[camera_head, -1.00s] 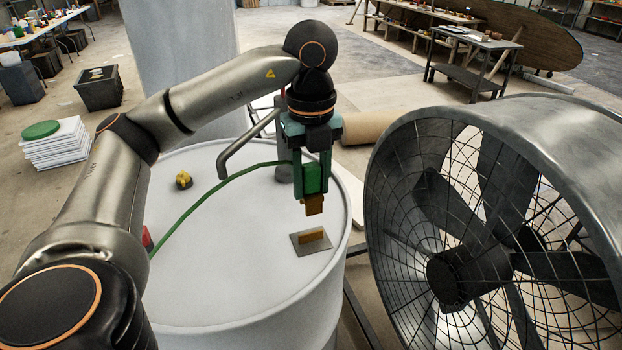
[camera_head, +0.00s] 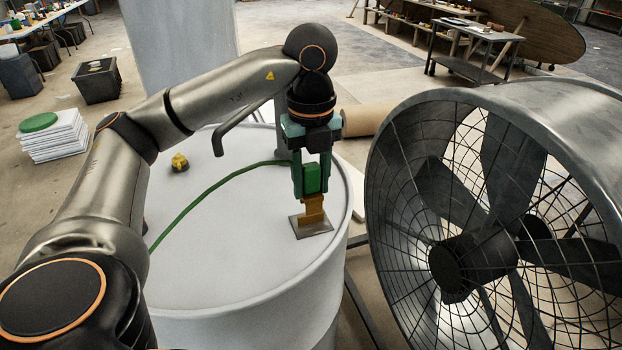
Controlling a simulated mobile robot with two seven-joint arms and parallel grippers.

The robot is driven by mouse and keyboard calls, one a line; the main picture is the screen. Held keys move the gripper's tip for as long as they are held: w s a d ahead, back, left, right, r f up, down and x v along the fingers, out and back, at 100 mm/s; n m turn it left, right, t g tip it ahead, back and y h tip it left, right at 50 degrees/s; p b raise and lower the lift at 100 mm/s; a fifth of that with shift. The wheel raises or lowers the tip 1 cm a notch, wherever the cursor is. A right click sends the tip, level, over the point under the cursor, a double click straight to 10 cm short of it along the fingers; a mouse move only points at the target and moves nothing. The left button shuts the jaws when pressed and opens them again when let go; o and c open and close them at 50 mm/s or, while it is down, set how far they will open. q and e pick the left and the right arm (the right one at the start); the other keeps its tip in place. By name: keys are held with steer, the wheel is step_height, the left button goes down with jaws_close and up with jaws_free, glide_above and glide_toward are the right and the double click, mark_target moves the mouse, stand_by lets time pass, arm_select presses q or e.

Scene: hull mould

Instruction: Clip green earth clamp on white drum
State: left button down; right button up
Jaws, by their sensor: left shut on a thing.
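The white drum (camera_head: 225,265) stands in front of me with its flat lid showing. The green earth clamp (camera_head: 312,178) has a green body, brass-coloured jaws and a green cable that runs left across the lid. My left gripper (camera_head: 311,185) is shut on the green body and points down. The clamp's brass jaws (camera_head: 312,210) are at the small grey plate (camera_head: 312,226) with a brass tab, near the lid's right side. The jaws overlap the tab in view; whether they grip it I cannot tell. My right gripper is not in view.
A large caged fan (camera_head: 490,220) stands close on the right of the drum. A bent grey pipe (camera_head: 238,128) rises behind the lid, and a yellow fitting (camera_head: 179,162) sits on the lid's left. A brown roll (camera_head: 365,119) lies behind.

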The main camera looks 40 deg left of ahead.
arm_select(q)
steer(key=shift+f, duration=0.15)
stand_by(0.5)
steer(key=shift+f+b, duration=1.35)
steer(key=shift+f, duration=0.3)
steer(key=shift+s+f, duration=0.1)
steer(key=shift+d, duration=0.1)
steer(key=shift+c, duration=1.8)
jaws_free()
steer(key=shift+f, duration=0.15)
